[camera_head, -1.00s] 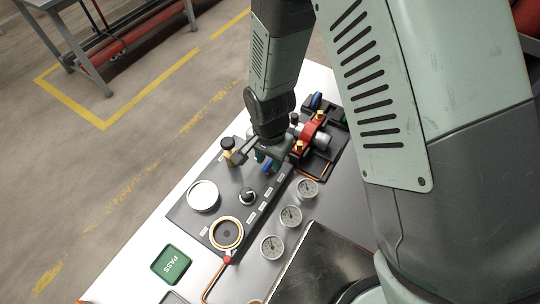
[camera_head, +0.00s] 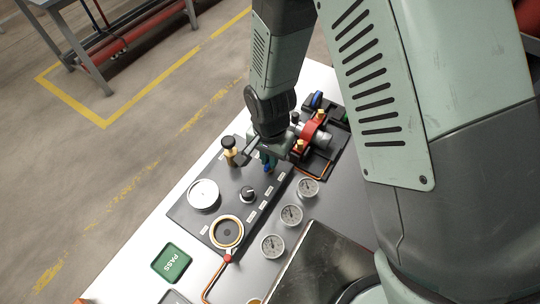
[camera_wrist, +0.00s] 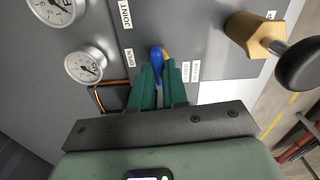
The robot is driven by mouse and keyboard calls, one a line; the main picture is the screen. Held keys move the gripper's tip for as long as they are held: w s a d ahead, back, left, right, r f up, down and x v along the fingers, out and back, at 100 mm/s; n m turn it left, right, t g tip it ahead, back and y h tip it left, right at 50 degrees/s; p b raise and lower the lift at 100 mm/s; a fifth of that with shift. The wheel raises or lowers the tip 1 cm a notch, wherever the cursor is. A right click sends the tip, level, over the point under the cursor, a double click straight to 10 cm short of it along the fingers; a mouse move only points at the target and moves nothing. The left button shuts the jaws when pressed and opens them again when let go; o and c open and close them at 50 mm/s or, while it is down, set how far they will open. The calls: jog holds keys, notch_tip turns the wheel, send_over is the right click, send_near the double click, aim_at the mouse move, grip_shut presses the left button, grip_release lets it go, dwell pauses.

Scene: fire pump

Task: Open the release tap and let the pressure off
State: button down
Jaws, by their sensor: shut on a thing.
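The tap with a blue lever (camera_wrist: 156,57) sits on the grey panel, with a bit of its brass body showing beside the lever in the wrist view. The lever's blue tip also shows low beside the fingers in the head view (camera_head: 267,169). My gripper (camera_wrist: 159,76) is shut on the blue lever, its two green fingers on either side of it. In the head view my gripper (camera_head: 266,158) is partly hidden under my wrist. The fingers hide the lower part of the lever.
A brass post with a black knob (camera_head: 229,148) stands close to my gripper. A large gauge (camera_head: 204,194), a black dial (camera_head: 248,194) and small gauges (camera_head: 291,215) are on the bench top, with a green PASS plate (camera_head: 171,262) at the front.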

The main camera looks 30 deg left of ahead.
aim_at(268, 161)
jog(key=n, duration=0.4)
jog(key=shift+a, duration=0.1)
jog(key=n, duration=0.4)
jog(key=shift+s+n, duration=0.1)
jog(key=shift+n, duration=0.3)
jog(key=n, duration=0.4)
jog(key=shift+s+a+n, duration=0.1)
jog(key=shift+n, duration=2)
jog(key=shift+s, duration=0.1)
jog(key=c, duration=1.1)
grip_release()
jog(key=shift+c, duration=0.2)
notch_tip(268, 161, up, 11)
